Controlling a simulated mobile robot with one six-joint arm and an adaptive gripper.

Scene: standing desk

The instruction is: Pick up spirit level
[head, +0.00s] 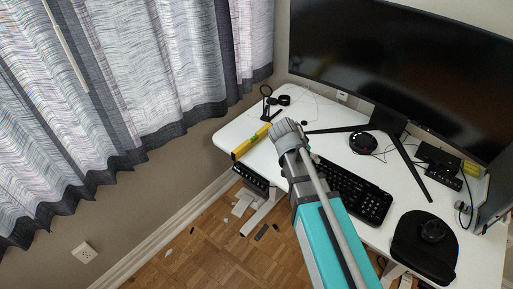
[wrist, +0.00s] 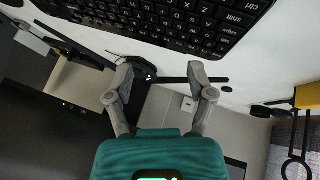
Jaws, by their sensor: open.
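The yellow spirit level (head: 250,142) lies along the left edge of the white desk in the head view. In the wrist view a yellow piece (wrist: 307,97), likely its end, shows at the right edge, cut off by the frame. My gripper (head: 286,129) is over the desk, to the right of the level and apart from it. In the wrist view my gripper (wrist: 161,74) has its two fingers spread with nothing between them.
A black keyboard (head: 352,190) is right of my arm. A monitor (head: 400,70) stands behind. A small black ring stand (head: 266,100) is near the level's far end. Curtains (head: 120,80) hang left.

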